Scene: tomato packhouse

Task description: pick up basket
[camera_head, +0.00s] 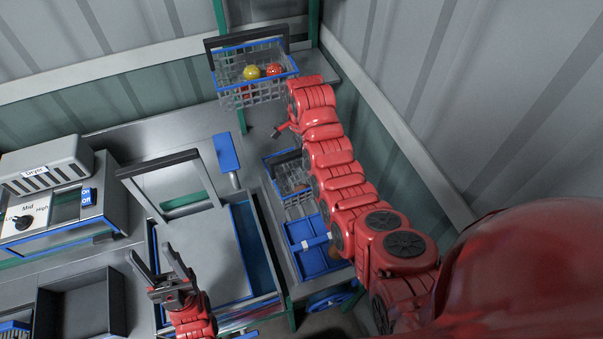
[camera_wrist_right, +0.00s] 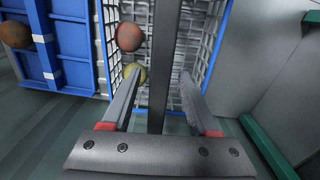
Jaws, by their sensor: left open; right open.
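A wire basket (camera_head: 252,88) with a blue rim and dark handle holds yellow and red tomatoes at the top of the head view. A second wire basket (camera_head: 292,190) sits lower, partly hidden by my right arm. In the right wrist view a blue-rimmed basket (camera_wrist_right: 200,45) with a red and a yellow tomato lies below my right gripper (camera_wrist_right: 158,95). The blue tray beside it suggests the lower basket. A dark bar (camera_wrist_right: 164,45), seemingly its handle, runs between the open fingers; contact is unclear. My left gripper (camera_head: 155,254) is open and empty at lower left.
A blue tray (camera_head: 306,246) adjoins the lower basket; it also shows in the right wrist view (camera_wrist_right: 70,42). A machine with a dial (camera_head: 30,215) and a dark bin (camera_head: 85,305) stand left. A green post (camera_wrist_right: 268,145) is close right of my right gripper.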

